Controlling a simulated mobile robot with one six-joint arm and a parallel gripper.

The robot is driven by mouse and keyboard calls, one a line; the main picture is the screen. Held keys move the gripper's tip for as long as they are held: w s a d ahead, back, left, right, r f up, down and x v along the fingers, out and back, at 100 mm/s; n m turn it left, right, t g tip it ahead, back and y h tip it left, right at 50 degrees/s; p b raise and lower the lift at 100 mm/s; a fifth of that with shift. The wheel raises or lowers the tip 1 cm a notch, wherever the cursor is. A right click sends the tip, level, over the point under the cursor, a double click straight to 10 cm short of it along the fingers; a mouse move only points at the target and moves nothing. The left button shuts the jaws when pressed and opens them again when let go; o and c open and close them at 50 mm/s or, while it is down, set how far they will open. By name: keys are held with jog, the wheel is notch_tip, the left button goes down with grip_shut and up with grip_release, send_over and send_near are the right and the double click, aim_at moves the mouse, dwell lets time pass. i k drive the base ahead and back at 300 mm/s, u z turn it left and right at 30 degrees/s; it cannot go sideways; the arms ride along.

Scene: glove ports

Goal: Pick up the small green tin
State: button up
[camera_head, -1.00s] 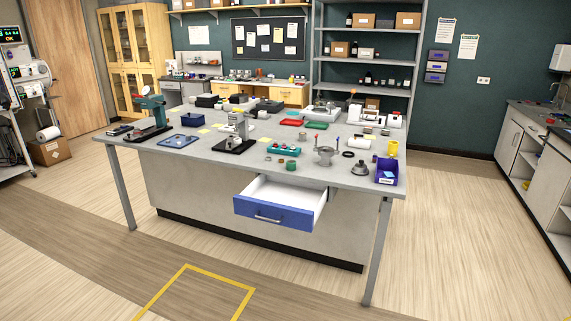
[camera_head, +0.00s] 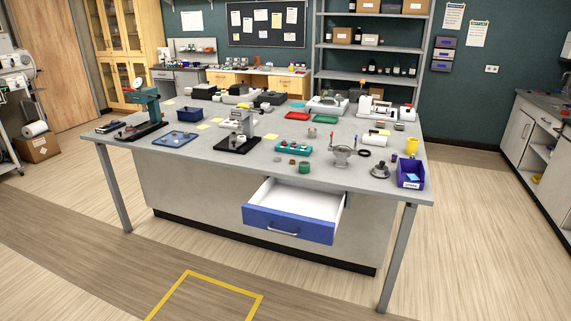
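A small green tin (camera_head: 305,167) stands on the grey table (camera_head: 210,166) near its front edge, above the open drawer. It is a short cylinder. A teal block with several knobs (camera_head: 293,149) lies just behind it. Small brownish round pieces (camera_head: 291,160) lie to its left. My gripper is not in view.
A blue-fronted drawer (camera_head: 289,225) stands open and empty-looking below the table's front edge. A grey flanged fitting (camera_head: 343,155), a dark-based knob (camera_head: 379,170) and a purple bin (camera_head: 411,171) stand to the right. A stand with black base (camera_head: 237,143) is at left. The floor in front is clear.

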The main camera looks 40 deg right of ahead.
aim_at(305, 169)
jog(key=u, duration=0.1)
jog(key=i, duration=1.35)
jog(key=z, duration=0.25)
